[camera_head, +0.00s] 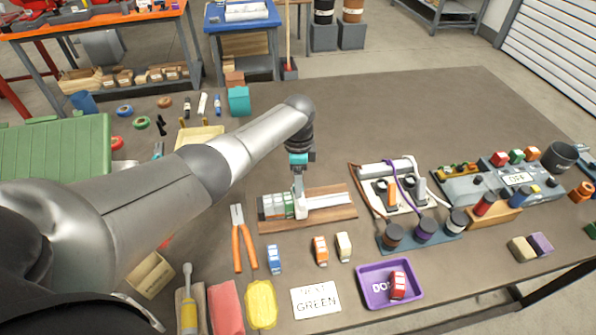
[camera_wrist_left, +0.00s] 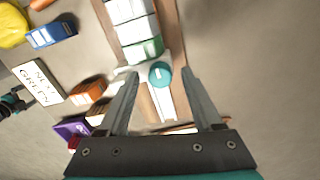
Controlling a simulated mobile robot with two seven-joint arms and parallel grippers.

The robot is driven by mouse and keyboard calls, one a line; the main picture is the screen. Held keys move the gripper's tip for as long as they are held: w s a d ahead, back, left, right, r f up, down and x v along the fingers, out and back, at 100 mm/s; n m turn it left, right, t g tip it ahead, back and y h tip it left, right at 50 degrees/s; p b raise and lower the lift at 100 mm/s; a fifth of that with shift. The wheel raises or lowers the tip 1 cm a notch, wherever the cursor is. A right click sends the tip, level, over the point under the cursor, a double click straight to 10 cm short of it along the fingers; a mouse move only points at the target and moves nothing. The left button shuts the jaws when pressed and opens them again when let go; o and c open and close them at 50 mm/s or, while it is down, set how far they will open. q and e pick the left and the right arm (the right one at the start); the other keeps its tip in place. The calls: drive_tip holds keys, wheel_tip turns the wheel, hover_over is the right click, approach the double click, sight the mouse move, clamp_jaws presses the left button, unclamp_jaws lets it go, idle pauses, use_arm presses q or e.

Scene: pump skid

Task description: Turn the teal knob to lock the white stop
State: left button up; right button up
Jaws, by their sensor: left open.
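The teal knob (camera_wrist_left: 160,74) is round with a pale line across its top. It sits on the white stop (camera_wrist_left: 127,73), at the end of a row of white and green blocks (camera_wrist_left: 133,27). The row lies on a rail on a wooden board (camera_head: 335,217). My left gripper (camera_wrist_left: 159,76) is open and points down over the stop, with the knob between its fingertips in the picture; I cannot tell whether they touch it. In the head view the left gripper (camera_head: 298,187) hides the knob.
Orange pliers (camera_head: 242,240) lie left of the board. Blue, orange and cream toy-like blocks (camera_head: 320,250) stand in front, with a "NEXT GREEN" card (camera_head: 316,302) and a purple tray (camera_head: 370,297) holding a red block (camera_head: 398,286). A cable panel (camera_head: 392,190) stands right.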

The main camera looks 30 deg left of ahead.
use_arm(q)
wheel_tip(320, 180, up, 15)
drive_tip(key=p, duration=0.2)
drive_tip(key=shift+w+p, duration=0.2)
drive_tip(key=shift+p, duration=0.1)
drive_tip(key=shift+a, duration=0.1)
